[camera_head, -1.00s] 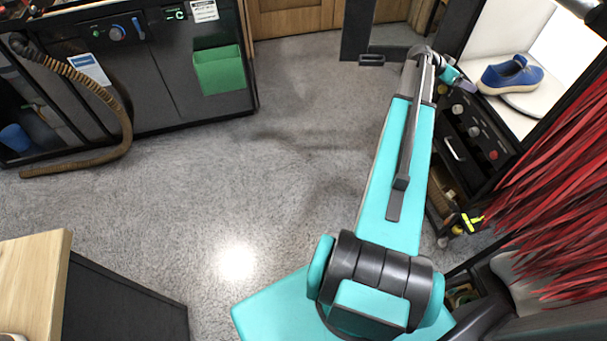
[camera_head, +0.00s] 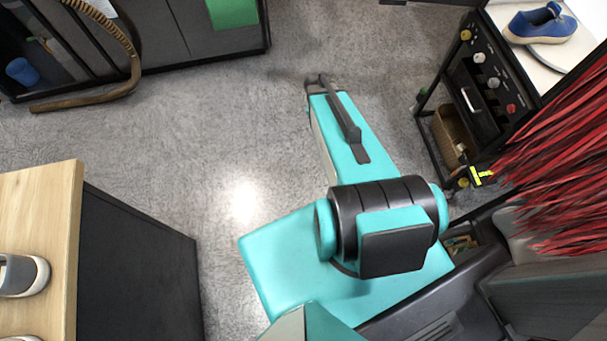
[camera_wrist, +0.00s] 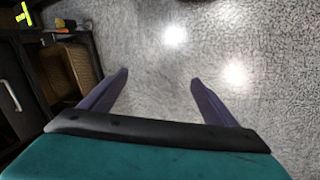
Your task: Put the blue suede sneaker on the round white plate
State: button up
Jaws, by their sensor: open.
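The blue suede sneaker (camera_head: 541,24), with a pale sole, sits upright on the white surface at the upper right of the head view. A round white plate (camera_head: 549,54) shows as a curved rim just below the sneaker. The sneaker overlaps the plate in the picture, and its sole appears to rest on it, at least in part. My gripper (camera_wrist: 158,82) is open and empty in the wrist view, above bare floor. It is well apart from the sneaker.
A black cabinet with knobs (camera_head: 490,75) stands below the white surface. Red hanging strips (camera_head: 560,160) crowd the right side. A wooden table (camera_head: 50,195) with a grey shoe (camera_head: 22,275) is at left. A basket (camera_wrist: 70,68) shows in the wrist view. The middle floor is clear.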

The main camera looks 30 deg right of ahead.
jog(key=s+a+f+n+g+y, duration=0.1)
jog(key=s+a+f+n, duration=0.1)
jog(key=s+a, duration=0.6)
jog(key=s+a+f+n+g+y, duration=0.2)
jog(key=s+a+f+n, duration=0.1)
jog(key=s+a, duration=0.6)
jog(key=a+n, duration=0.1)
jog(key=a, duration=0.3)
jog(key=shift+s+a, duration=0.2)
jog(key=shift+a, duration=0.1)
